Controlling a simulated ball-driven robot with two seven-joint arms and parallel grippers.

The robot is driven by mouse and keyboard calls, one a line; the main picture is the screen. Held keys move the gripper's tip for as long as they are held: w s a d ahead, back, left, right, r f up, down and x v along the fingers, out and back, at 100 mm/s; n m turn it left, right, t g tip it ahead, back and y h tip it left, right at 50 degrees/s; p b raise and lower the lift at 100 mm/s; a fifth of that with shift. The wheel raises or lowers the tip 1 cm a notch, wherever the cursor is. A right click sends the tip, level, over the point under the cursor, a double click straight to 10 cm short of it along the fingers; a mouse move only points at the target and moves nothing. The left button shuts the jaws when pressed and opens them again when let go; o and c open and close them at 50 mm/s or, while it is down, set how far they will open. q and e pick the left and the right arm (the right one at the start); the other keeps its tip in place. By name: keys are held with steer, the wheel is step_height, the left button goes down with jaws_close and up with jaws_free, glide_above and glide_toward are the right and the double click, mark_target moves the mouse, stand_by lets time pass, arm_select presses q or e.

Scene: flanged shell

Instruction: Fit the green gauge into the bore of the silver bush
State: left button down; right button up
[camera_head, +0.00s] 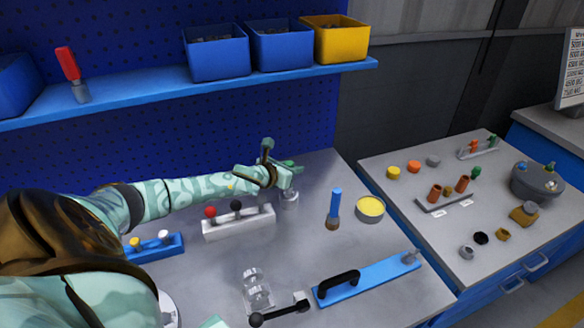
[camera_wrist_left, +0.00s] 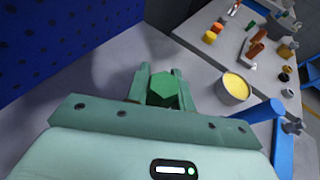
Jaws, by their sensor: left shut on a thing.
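My left gripper (camera_head: 290,172) reaches in from the left over the steel bench and is shut on the green gauge. The green gauge (camera_wrist_left: 163,88) shows its six-sided top between the two fingers (camera_wrist_left: 160,85) in the left wrist view. A silver cylindrical piece (camera_head: 289,198), which looks like the silver bush, stands upright on the bench directly below the gripper in the head view. Its bore and the gauge's lower end are hidden, so I cannot tell whether they touch. My right gripper is not in view.
A pale rack (camera_head: 238,224) with red and black knobs stands just left of the silver piece. To the right are a blue-handled brush (camera_head: 334,208) and a yellow-filled tin (camera_head: 370,209). A blue plate with a black handle (camera_head: 367,280) lies in front.

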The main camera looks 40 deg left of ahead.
arm_select(q)
steer(key=shift+f+b, duration=1.85)
steer(key=shift+f, duration=0.55)
steer(key=shift+r, duration=0.15)
step_height(320, 180, up, 4)
steer(key=p, duration=0.4)
stand_by(0.3)
steer(key=shift+p, duration=0.4)
stand_by(1.3)
steer(key=shift+f+b, duration=1.75)
steer(key=shift+f, duration=0.35)
steer(key=c, duration=1.1)
jaws_free()
